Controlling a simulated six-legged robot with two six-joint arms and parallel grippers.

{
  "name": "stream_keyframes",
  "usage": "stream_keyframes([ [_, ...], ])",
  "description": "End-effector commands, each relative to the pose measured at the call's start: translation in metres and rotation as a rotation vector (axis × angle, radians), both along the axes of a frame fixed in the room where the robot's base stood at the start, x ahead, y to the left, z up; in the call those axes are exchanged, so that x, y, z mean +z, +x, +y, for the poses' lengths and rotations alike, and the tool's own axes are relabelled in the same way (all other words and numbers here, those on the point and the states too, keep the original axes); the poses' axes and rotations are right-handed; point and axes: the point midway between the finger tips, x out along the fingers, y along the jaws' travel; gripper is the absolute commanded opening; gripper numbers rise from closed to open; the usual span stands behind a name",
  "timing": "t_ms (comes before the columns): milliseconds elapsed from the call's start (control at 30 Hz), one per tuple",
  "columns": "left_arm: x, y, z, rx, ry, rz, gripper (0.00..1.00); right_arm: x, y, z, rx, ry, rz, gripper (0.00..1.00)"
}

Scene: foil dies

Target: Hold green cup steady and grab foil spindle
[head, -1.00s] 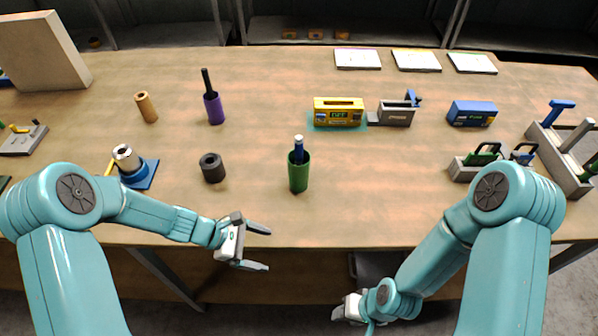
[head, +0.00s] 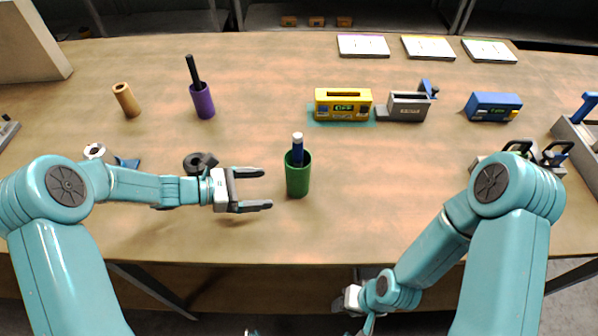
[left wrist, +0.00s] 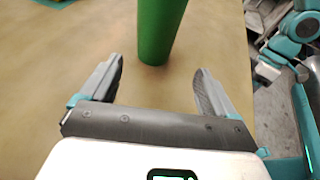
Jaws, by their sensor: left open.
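The green cup (head: 298,182) stands upright on the table, with a blue, white-topped spindle (head: 297,147) standing in it. My left gripper (head: 268,188) is open and empty just left of the cup, its fingers pointing at it. In the left wrist view the cup (left wrist: 160,32) is ahead of the open fingers (left wrist: 158,85), with a gap between; its top is cut off. My right gripper (head: 352,298) hangs low beyond the table's front edge, away from the cup; its fingers are not clear.
A dark ring-shaped part (head: 203,161) lies partly behind my left wrist. A purple cup (head: 202,102) with a dark rod and a tan cylinder (head: 126,101) stand at the back left. A yellow box (head: 343,104) and grey holder (head: 405,107) stand behind the green cup.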

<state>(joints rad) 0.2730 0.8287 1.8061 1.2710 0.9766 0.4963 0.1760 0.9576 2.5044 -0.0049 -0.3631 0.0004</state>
Motion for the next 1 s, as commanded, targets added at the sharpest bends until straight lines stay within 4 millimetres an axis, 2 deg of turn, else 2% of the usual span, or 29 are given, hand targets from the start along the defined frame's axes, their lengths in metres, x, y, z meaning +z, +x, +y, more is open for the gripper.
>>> stream_keyframes([
  [267, -0.002, 0.002, -0.007, 0.012, -0.024, -0.001, 0.89, -0.008, 0.0, 0.0, 0.0, 0.0, 0.0, 0.43],
  [700, -0.025, 0.019, -0.068, 0.011, -0.021, -0.002, 0.89, -0.034, 0.0, 0.0, 0.0, 0.0, 0.0, 0.43],
  [1000, -0.028, 0.028, -0.089, 0.013, -0.021, -0.002, 0.89, -0.043, 0.0, 0.0, 0.0, 0.0, 0.0, 0.43],
])
